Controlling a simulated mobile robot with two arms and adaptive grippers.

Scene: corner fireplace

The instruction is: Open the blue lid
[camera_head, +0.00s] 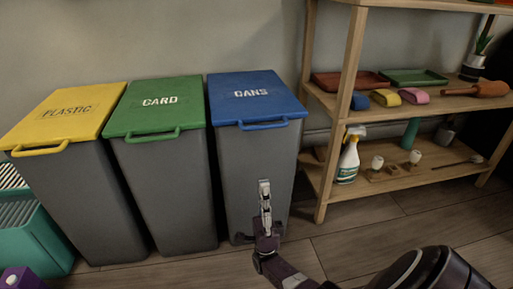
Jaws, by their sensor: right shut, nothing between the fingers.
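The blue lid (255,96), marked CANS, lies closed on a grey bin (238,165), the rightmost of three bins. Its blue handle (264,125) sticks out at the front edge. My right gripper (264,184) is in front of this bin, below the handle and apart from it in the picture. Its fingers are shut and empty, pointing up. How far it is from the bin's front is hard to tell. My left gripper is not in view.
A green-lidded CARD bin (158,104) and a yellow-lidded PLASTIC bin (66,113) stand to the left, both closed. A wooden shelf (333,165) with a spray bottle (348,161) stands close on the right. A teal crate (30,242) is at lower left. Open floor (380,240) lies before the shelf.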

